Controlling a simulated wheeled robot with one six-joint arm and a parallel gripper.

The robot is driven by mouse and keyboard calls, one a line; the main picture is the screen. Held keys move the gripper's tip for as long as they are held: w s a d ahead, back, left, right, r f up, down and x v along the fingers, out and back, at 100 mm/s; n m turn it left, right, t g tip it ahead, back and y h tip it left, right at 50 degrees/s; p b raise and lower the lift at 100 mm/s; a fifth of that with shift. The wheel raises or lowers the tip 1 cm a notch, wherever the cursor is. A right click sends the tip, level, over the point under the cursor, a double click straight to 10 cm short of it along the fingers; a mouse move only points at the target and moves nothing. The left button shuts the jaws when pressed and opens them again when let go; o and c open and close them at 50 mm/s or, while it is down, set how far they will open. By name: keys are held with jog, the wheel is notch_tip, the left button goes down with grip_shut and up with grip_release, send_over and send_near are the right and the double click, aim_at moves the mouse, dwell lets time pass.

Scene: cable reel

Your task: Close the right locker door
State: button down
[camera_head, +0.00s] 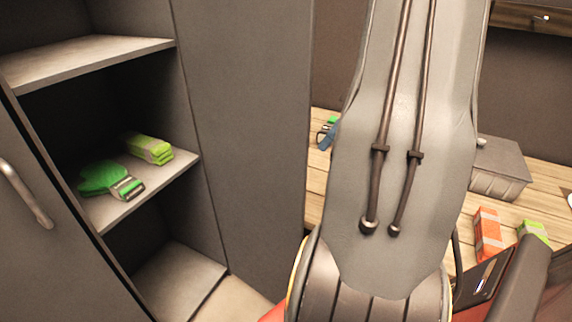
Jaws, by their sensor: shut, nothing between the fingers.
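The grey locker stands at the left, with its shelves (150,190) exposed. A plain grey panel (245,130) rises at the locker's right front edge. It looks like the right locker door standing open, but no handle shows on it and its top is cut off. The left door (35,255), with a metal handle (25,194), is at the left edge of the picture. My grey arm link fills the middle, just right of the panel, and hides part of the view behind it. My gripper is out of view.
A green glove-like item (104,178) and a lime folded cloth (148,148) lie on the middle shelf. Behind my arm is a wooden bench (550,180) with a grey box (497,168), an orange pack (488,234) and a green item (533,229).

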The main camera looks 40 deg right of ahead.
aim_at(297, 174)
jog(key=shift+w+a+f+p, duration=0.35)
jog(key=shift+a+f+p, duration=0.1)
jog(key=shift+a+f, duration=1.05)
jog(key=shift+w+a+f+p, duration=0.35)
jog(key=shift+a+f, duration=0.8)
jog(key=shift+a, duration=0.5)
jog(key=shift+w+a+f+p, duration=0.3)
jog(key=shift+a+f+p, duration=0.2)
jog(key=shift+a+f, duration=1)
jog(key=shift+a+r, duration=0.1)
jog(key=shift+r, duration=0.05)
